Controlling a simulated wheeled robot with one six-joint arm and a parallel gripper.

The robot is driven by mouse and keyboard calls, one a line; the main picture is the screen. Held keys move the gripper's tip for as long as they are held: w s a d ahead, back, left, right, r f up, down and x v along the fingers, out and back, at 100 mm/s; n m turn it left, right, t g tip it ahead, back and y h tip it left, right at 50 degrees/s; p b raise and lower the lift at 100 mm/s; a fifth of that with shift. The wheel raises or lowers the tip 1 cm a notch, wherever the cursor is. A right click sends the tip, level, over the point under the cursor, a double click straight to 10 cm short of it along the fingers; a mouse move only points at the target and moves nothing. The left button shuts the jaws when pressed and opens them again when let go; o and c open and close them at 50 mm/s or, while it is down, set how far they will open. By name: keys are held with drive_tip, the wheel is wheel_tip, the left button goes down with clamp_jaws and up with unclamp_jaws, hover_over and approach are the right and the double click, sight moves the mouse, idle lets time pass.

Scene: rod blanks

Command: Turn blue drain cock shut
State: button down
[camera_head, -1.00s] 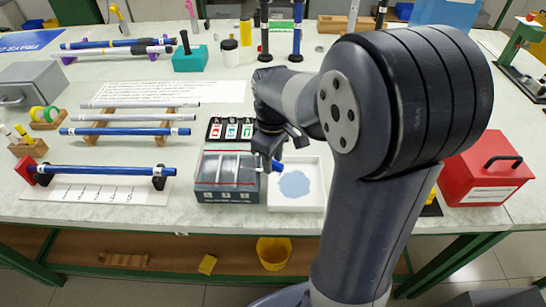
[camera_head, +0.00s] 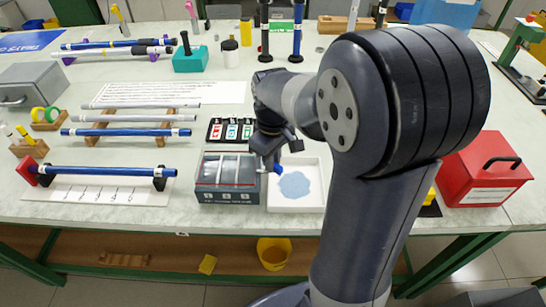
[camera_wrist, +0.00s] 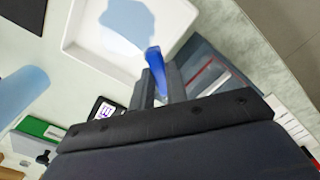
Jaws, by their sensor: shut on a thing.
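The blue drain cock (camera_wrist: 154,58) shows as a short blue lever between my fingertips in the wrist view. My gripper (camera_wrist: 159,78) is shut on it. In the head view my gripper (camera_head: 270,158) is at the right end of a grey tank (camera_head: 229,196) with a glossy top and red lines. A white tray (camera_head: 296,208) with a light blue puddle (camera_head: 294,185) lies just right of the tank. I cannot tell whether liquid is coming from the cock.
A panel with coloured labels (camera_head: 230,130) stands close behind the tank. Blue and grey rods on wooden stands (camera_head: 160,138) lie to the left. A red box (camera_head: 484,168) stands at the right, beyond my arm. The table's front edge is close to the tank and tray.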

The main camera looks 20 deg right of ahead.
drive_tip(key=m, duration=0.1)
drive_tip(key=m+p, duration=0.1)
drive_tip(key=m, duration=0.3)
drive_tip(key=shift+s+a+r, duration=0.1)
drive_tip(key=shift+a, duration=0.15)
drive_tip(key=m, duration=0.1)
drive_tip(key=m+p, duration=0.1)
drive_tip(key=m, duration=0.3)
drive_tip(key=shift+a, duration=0.25)
drive_tip(key=shift+m, duration=0.3)
drive_tip(key=c, duration=1.4)
unclamp_jaws()
wheel_tip(320, 180, up, 11)
drive_tip(key=p, duration=0.1)
drive_tip(key=shift+f, duration=0.25)
